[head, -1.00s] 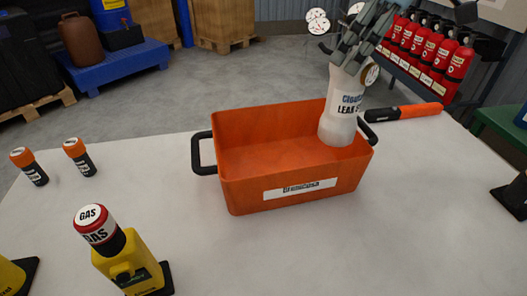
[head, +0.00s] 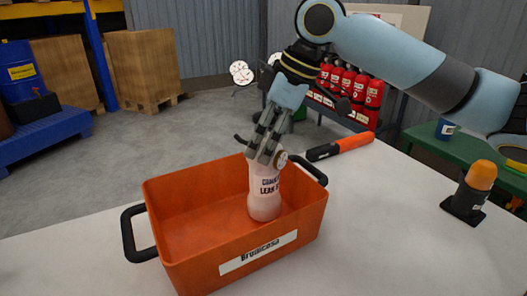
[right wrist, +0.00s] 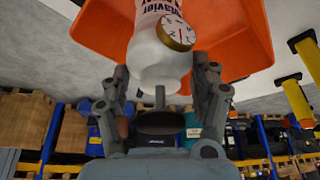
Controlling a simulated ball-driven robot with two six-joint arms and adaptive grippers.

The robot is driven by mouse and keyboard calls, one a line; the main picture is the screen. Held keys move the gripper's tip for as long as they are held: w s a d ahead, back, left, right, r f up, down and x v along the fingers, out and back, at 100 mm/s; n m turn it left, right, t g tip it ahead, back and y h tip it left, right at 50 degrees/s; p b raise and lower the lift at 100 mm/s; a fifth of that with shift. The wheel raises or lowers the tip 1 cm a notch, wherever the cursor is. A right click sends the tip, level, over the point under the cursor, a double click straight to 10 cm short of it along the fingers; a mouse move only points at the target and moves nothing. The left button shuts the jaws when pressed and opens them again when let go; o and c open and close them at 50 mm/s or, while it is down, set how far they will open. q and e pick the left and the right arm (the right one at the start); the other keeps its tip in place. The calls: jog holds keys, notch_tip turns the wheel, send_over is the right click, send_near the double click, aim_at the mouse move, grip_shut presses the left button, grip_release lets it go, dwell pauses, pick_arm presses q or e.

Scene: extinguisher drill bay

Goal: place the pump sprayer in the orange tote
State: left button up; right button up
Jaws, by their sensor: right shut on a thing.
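The pump sprayer (head: 264,196) is a pale bottle with a printed label and a round gauge near its top. It stands nearly upright inside the orange tote (head: 198,272), toward its right end. I cannot tell whether its base touches the tote floor. My right gripper (head: 266,150) is shut on the sprayer's upper part from above. In the right wrist view the sprayer (right wrist: 163,58) sits between the fingers, with the tote (right wrist: 98,28) behind it. The tote has black handles and a white label. My left gripper is not in view.
An orange and black tool (head: 342,147) lies on the white table just beyond the tote. An orange-capped dark canister (head: 479,182) stands at the right. Red extinguishers (head: 372,93) line a rack behind.

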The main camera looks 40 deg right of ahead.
notch_tip(320, 180, down, 2)
jog(key=shift+f, duration=0.1)
jog(key=o, duration=1.7)
jog(key=p+v, duration=0.3)
jog(key=v, duration=0.5)
jog(key=p+v, duration=0.4)
jog(key=shift+s+p, duration=0.1)
jog(key=shift+p, duration=0.3)
